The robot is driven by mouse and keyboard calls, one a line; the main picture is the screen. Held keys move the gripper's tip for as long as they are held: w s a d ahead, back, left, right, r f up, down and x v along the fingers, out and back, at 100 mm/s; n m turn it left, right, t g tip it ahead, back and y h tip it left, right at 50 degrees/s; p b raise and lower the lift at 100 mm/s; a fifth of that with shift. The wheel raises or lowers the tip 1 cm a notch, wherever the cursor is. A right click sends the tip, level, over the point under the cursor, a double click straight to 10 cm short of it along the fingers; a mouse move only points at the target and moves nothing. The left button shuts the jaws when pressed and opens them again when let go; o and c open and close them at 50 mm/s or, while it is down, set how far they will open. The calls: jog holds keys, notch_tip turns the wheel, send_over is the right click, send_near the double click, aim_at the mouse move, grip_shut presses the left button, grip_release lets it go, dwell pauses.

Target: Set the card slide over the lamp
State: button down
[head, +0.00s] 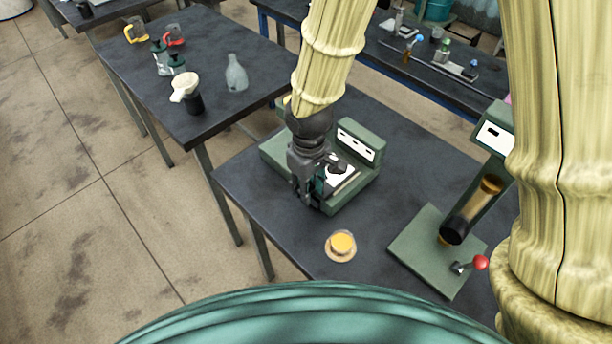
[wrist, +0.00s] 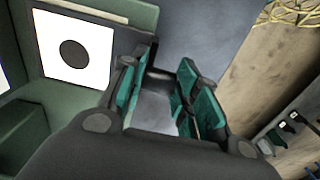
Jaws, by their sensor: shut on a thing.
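A green box-shaped device (head: 365,182) stands on the near dark table, with a white panel with dark marks on its raised back. A white square plate (head: 345,182) lies in it. In the wrist view this white square (wrist: 55,60) shows a dark round spot and sits beside my gripper. My gripper (head: 312,192) points down at the device's front left part. In the wrist view the teal finger pads of my gripper (wrist: 160,100) close on a small dark part, which I take to be the card slide's grip; the fingers mostly hide it. The lamp cannot be told apart.
A small dish with yellow contents (head: 341,244) stands near the table's front edge. A green stand (head: 425,252) with a tilted dark tube and red knob is at right. Another table (head: 215,55) holds a flask (head: 236,75) and jugs. Bare tabletop lies between device and stand.

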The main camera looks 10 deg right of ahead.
jog(key=shift+d+r, duration=0.1)
jog(key=shift+r, duration=0.05)
jog(key=c, duration=1.2)
grip_release()
jog(key=shift+s+d, duration=0.1)
jog(key=shift+o, duration=0.7)
jog(key=shift+s, duration=0.1)
notch_tip(320, 180, up, 12)
